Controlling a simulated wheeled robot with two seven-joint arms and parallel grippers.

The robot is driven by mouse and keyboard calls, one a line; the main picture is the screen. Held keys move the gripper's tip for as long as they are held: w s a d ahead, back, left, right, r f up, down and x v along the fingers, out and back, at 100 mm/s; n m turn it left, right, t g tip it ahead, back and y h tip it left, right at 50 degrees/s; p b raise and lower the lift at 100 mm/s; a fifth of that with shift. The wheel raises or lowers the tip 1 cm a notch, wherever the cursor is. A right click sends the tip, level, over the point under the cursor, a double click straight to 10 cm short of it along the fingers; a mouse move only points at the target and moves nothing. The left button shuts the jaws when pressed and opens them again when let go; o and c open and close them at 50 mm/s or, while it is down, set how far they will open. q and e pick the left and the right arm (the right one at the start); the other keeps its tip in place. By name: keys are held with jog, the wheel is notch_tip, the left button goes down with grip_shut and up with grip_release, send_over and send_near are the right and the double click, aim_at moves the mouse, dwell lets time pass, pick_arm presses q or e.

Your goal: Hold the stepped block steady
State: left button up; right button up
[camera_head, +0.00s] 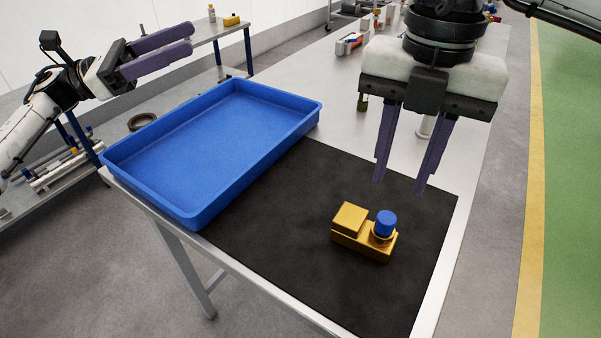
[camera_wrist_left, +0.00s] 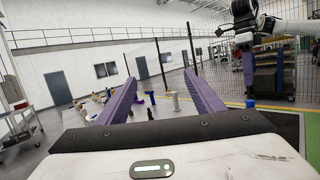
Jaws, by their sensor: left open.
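The stepped block (camera_head: 362,240) is gold and lies on the black mat (camera_head: 290,230). A blue cap (camera_head: 386,223) sits on its lower right end. My right gripper (camera_head: 400,189) is open and empty above the mat, up and to the right of the block, its fingers pointing down. My left gripper (camera_head: 192,38) is open and empty at the upper left, far from the block. In the left wrist view its fingers (camera_wrist_left: 165,95) stand apart with nothing between them. The block cannot be made out in the left wrist view.
An empty blue tray (camera_head: 200,145) stands on the table left of the mat. Small items, including a dark green bottle (camera_head: 363,102), stand farther back on the table. The mat around the block is clear. A shelf bench (camera_head: 60,168) stands at the left.

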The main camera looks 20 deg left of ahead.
pick_arm(q)
jog(key=s+d+f+m+g+y, duration=0.1)
jog(key=s+d+f+m+g, duration=0.15)
jog(key=d, duration=0.35)
jog(key=s+d+f+m+g, duration=0.1)
jog(key=d+f+g, duration=0.3)
jog(key=d, duration=0.2)
jog(key=s+d+f+m+g+y, duration=0.1)
jog(key=d+f+m+g, duration=0.15)
jog(key=d, duration=0.35)
jog(key=m+g+y, duration=0.2)
jog(key=g+y, duration=0.1)
jog(key=g, duration=0.1)
send_near(352, 216)
jog(key=x, duration=1)
jog(key=shift+d, duration=0.1)
jog(key=shift+c, duration=0.2)
